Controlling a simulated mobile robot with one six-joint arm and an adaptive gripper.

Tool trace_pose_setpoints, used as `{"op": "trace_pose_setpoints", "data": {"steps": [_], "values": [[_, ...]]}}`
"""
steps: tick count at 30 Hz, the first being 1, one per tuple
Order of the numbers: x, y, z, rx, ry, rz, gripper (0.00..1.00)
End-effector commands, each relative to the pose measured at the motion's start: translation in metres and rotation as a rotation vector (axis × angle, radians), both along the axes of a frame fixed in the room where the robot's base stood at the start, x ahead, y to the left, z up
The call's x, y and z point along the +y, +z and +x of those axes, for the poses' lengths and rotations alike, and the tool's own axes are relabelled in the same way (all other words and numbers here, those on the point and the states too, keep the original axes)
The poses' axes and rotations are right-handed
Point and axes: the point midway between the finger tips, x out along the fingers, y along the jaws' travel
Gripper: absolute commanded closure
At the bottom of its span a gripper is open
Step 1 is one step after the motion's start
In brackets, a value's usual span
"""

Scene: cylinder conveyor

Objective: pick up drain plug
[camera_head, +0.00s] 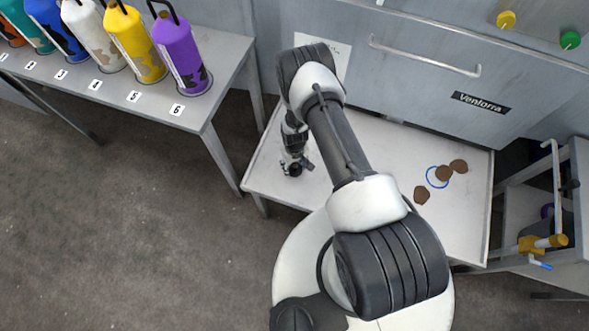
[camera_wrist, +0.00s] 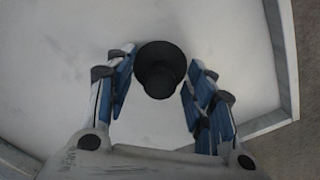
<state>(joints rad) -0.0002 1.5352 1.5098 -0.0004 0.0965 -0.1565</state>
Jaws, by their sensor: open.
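The drain plug (camera_wrist: 160,66) is a black round piece with a wider disc and a narrower knob. In the wrist view it lies between the fingertips of my gripper (camera_wrist: 158,85), with a small gap on each side. My gripper is open and does not visibly grasp it. In the head view my gripper (camera_head: 296,166) points down over the left part of the white tray table (camera_head: 272,182). The plug shows there only as a small dark shape (camera_head: 293,170), hard to tell from the fingers.
Brown pieces (camera_head: 421,195) and a blue ring (camera_head: 430,181) lie on the table's right side. A grey machine with a handle (camera_head: 425,59) stands behind. Coloured cylinders, such as a purple one (camera_head: 181,58), stand on a numbered bench at left. The table has a raised rim (camera_wrist: 281,60).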

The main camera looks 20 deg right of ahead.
Motion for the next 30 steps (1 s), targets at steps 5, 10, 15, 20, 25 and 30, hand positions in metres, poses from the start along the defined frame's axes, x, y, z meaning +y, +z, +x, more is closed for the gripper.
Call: {"op": "trace_pose_setpoints", "data": {"steps": [5, 10, 15, 20, 25, 30], "values": [[0.0000, -0.0002, 0.0004, -0.001, 0.000, 0.000, 0.51], [-0.0001, 0.0000, 0.0003, 0.000, 0.000, 0.000, 0.60], [0.0000, 0.0001, 0.0003, 0.000, 0.000, 0.000, 0.71], [0.0000, 0.0001, 0.0003, 0.000, 0.000, 0.000, 0.82], [0.0000, 0.0001, 0.0003, 0.000, 0.000, 0.000, 0.93], [0.0000, 0.0001, 0.0005, -0.001, 0.000, 0.000, 1.00]]}}
